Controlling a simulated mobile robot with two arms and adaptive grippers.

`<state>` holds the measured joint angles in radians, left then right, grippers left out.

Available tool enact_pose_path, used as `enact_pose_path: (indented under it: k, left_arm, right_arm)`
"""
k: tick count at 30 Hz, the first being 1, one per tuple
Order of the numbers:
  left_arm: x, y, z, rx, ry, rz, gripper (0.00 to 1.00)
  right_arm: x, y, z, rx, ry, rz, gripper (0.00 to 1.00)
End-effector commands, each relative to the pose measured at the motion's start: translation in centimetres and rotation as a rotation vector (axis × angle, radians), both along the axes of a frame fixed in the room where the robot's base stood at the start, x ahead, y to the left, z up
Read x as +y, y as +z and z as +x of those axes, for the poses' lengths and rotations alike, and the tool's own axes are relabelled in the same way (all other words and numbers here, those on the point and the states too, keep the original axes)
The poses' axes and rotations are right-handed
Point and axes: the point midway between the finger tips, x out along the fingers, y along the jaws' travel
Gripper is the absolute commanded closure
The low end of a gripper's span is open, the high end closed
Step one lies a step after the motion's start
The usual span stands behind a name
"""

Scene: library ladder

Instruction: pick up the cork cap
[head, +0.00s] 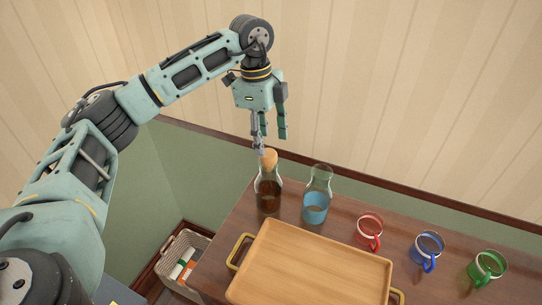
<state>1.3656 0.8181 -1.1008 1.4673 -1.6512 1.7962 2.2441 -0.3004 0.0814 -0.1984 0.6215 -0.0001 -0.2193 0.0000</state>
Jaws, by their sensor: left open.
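The cork cap (268,158) is a light tan stopper seated on top of a glass bottle (268,192) with dark brown contents. The bottle stands upright on the wooden table at its back left. My left gripper (269,143) points down just above the cork cap, with its fingers open. One finger comes down at the left of the cap and overlaps its edge in the picture; I cannot tell whether it touches. The other finger is higher and to the right. My right gripper is not in view.
An open carafe of blue liquid (316,196) stands right of the bottle. A wooden tray (310,268) with brass handles lies in front. Red (369,230), blue (427,250) and green (487,268) mugs stand to the right. A basket (183,262) is left, below the table. A wall rises behind.

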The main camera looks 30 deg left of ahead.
Motion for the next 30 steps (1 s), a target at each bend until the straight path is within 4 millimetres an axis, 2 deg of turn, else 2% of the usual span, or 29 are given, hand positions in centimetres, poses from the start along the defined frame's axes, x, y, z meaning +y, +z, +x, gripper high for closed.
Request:
enact_pose_path:
  k: [4,9,17,30]
  left_arm:
    - [0.2,-2.0,-0.4,0.005,-0.001,0.002,0.51]
    - [0.0,-4.2,-0.4,0.002,-0.002,0.001,0.51]
    - [-0.1,-4.6,-0.3,-0.001,-0.002,0.0,0.51]
    - [-0.1,-4.6,-0.3,-0.001,-0.001,0.0,0.86]
  right_arm:
    - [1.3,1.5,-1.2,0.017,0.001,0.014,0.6]
    - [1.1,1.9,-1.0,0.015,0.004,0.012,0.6]
    - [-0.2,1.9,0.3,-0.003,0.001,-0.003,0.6]
    - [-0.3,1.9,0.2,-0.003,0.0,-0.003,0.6]
